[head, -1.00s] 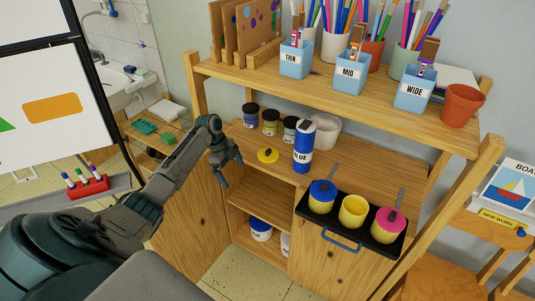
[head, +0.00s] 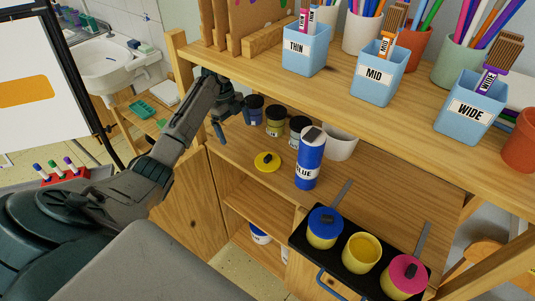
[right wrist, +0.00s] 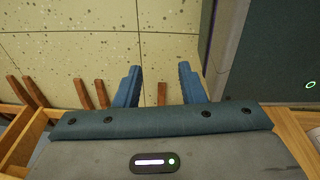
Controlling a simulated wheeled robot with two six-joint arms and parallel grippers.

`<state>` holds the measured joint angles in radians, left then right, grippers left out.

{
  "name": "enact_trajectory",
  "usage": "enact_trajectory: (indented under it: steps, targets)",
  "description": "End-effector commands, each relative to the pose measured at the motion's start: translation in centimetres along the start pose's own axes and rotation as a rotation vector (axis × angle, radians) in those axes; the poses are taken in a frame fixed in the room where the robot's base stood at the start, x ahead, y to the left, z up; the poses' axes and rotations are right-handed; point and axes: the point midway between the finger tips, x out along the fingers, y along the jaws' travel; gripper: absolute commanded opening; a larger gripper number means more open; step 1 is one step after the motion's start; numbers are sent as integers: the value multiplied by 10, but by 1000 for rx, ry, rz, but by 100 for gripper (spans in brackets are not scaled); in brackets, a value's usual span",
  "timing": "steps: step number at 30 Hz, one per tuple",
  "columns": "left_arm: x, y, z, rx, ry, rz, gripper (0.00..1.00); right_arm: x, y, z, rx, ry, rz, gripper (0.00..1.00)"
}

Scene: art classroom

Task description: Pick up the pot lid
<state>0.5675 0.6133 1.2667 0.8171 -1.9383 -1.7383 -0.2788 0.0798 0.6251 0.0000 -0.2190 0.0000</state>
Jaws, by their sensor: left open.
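The yellow pot lid (head: 267,161) with a dark knob lies flat on the wooden shelf, left of the blue glue bottle (head: 310,160). My left gripper (head: 232,120) is open and empty, above and to the left of the lid, near the upper shelf's edge and apart from the lid. An open yellow pot (head: 362,253) stands on the black tray (head: 341,268), between a pot with a blue lid (head: 325,228) and one with a pink lid (head: 405,276). My right gripper (right wrist: 158,88) is open and empty over the tiled floor in the right wrist view.
Several small jars (head: 275,122) and a white tub (head: 340,142) stand behind the lid. The upper shelf (head: 400,125) overhangs them and carries blue brush cups (head: 380,75). The shelf in front of the lid is clear.

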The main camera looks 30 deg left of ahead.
Motion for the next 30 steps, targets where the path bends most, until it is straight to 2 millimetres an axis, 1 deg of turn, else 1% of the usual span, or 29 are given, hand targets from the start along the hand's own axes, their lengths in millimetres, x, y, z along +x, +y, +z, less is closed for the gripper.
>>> enact_trajectory:
  steps: [1,3,7,11,12,16,19,23,26,30]
  targets:
    - [0,0,-5,1,-1,3,100,-4,-3,9,1,-11,-3,36]
    - [2,1,-16,1,0,4,100,-11,-6,20,1,-25,-7,36]
    - [8,0,-44,2,1,4,100,-24,-5,33,0,-45,-7,36]
    - [16,1,-72,2,1,3,100,-35,0,32,-2,-46,-3,36]
    - [18,0,-80,2,2,3,100,-38,2,30,-2,-44,-1,36]
    - [25,0,-101,0,2,3,100,-45,7,19,-3,-31,3,36]
    - [29,0,-110,0,0,2,100,-47,7,12,-3,-21,4,36]
    - [33,1,-114,-2,0,2,100,-48,7,9,-3,-18,4,36]
    - [44,1,-115,-3,1,5,100,-53,8,10,-3,-19,4,36]
    - [65,1,-114,-3,1,6,100,-60,7,13,-3,-24,2,36]
